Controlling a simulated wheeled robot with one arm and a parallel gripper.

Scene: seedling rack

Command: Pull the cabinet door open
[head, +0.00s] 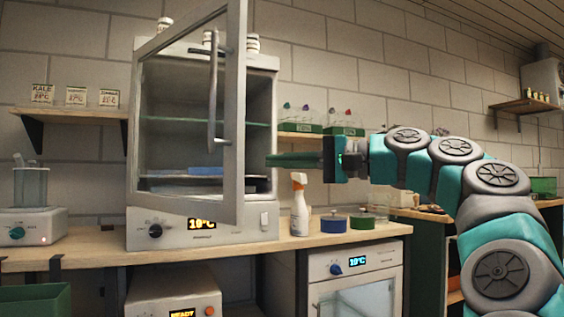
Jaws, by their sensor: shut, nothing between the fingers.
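The cabinet (204,228) is a pale box with a dial and a "10°C" display, standing on the wooden counter. Its framed glass door (233,110) stands open, swung out toward me, with a long vertical bar handle (213,90) on it. Inside are a glass shelf (165,122) and blue trays (205,171) near the bottom. My gripper (268,160) is shut and empty, pointing left. Its fingertips show just right of the door's frame, in front of the cabinet's right side. I cannot tell whether they touch the door.
A blender-like device (30,210) stands at left. A lower cabinet (356,275) shows "10°C". Wall shelves flank the cabinet.

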